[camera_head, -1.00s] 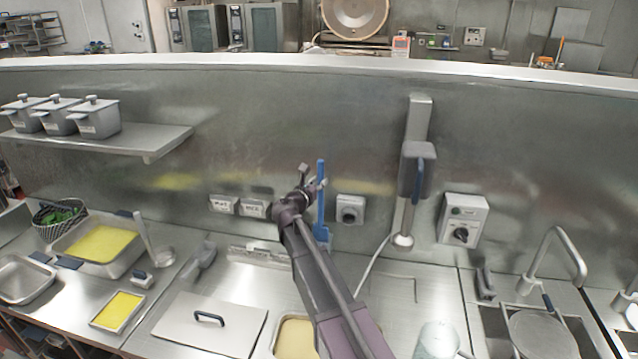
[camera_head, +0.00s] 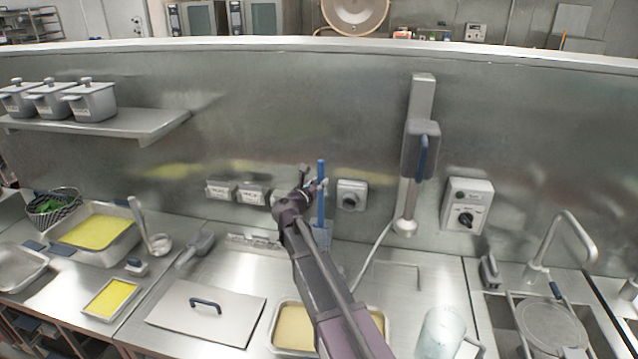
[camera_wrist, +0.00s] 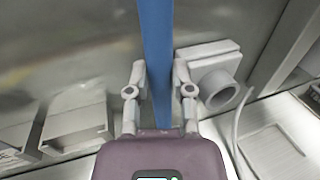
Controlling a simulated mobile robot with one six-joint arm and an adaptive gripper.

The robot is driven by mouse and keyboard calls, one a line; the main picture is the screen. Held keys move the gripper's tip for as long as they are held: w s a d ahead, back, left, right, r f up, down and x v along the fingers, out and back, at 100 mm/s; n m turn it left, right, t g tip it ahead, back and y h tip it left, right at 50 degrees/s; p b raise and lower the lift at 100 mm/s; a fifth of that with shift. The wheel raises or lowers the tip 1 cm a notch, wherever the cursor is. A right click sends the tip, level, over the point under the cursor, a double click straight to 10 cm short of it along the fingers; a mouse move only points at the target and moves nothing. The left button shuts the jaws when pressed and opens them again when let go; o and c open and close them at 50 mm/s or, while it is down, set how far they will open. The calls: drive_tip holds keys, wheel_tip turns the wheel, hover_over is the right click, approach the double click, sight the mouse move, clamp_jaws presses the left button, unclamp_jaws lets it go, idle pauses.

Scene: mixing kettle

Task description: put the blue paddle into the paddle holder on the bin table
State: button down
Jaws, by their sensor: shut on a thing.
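The blue paddle (camera_head: 321,203) stands upright in front of the steel back wall in the head view. My gripper (camera_head: 314,186) is shut on its shaft, which also shows between the fingers in the wrist view (camera_wrist: 157,50). The paddle's lower end is partly hidden behind my arm, so I cannot tell whether it touches the counter. I cannot make out a paddle holder or a bin table for certain in these views.
A mixer unit (camera_head: 420,150) hangs on the wall farther right. Below are a flat lid (camera_head: 206,312), a pan of pale food (camera_head: 292,327) and a clear jug (camera_head: 440,333). A sink (camera_head: 497,312) is at the right.

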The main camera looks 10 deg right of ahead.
drive_tip(key=shift+f, duration=0.25)
idle(0.5)
drive_tip(key=shift+c, duration=2.1)
unclamp_jaws()
drive_tip(key=o, duration=0.4)
drive_tip(key=shift+s+a, duration=0.1)
drive_tip(key=shift+s, duration=0.1)
drive_tip(key=shift+v, duration=3.35)
